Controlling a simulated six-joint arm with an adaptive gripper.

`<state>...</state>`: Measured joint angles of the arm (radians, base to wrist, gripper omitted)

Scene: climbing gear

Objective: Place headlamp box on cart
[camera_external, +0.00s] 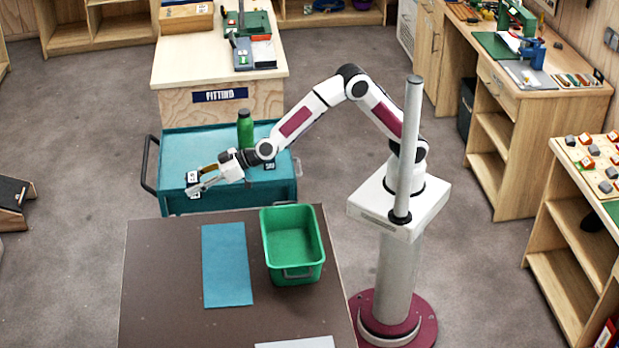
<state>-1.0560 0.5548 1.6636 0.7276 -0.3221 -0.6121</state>
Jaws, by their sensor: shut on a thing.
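The cart (180,150) is teal, with a dark handle on its left side, and stands beyond the brown table. My gripper (195,180) reaches out over the cart's front left part, fingers pointing left. It is shut on a small dark box with a white label, which seems to be the headlamp box (192,177). Fingers partly cover the box, and I cannot tell whether it touches the cart top or hangs just above it.
A green bottle (245,128) stands on the cart behind my arm, and a small labelled item (270,163) is at its right. The brown table (160,290) holds a blue mat (227,265) and a green bin (292,245). A fitting bench (190,60) stands behind the cart.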

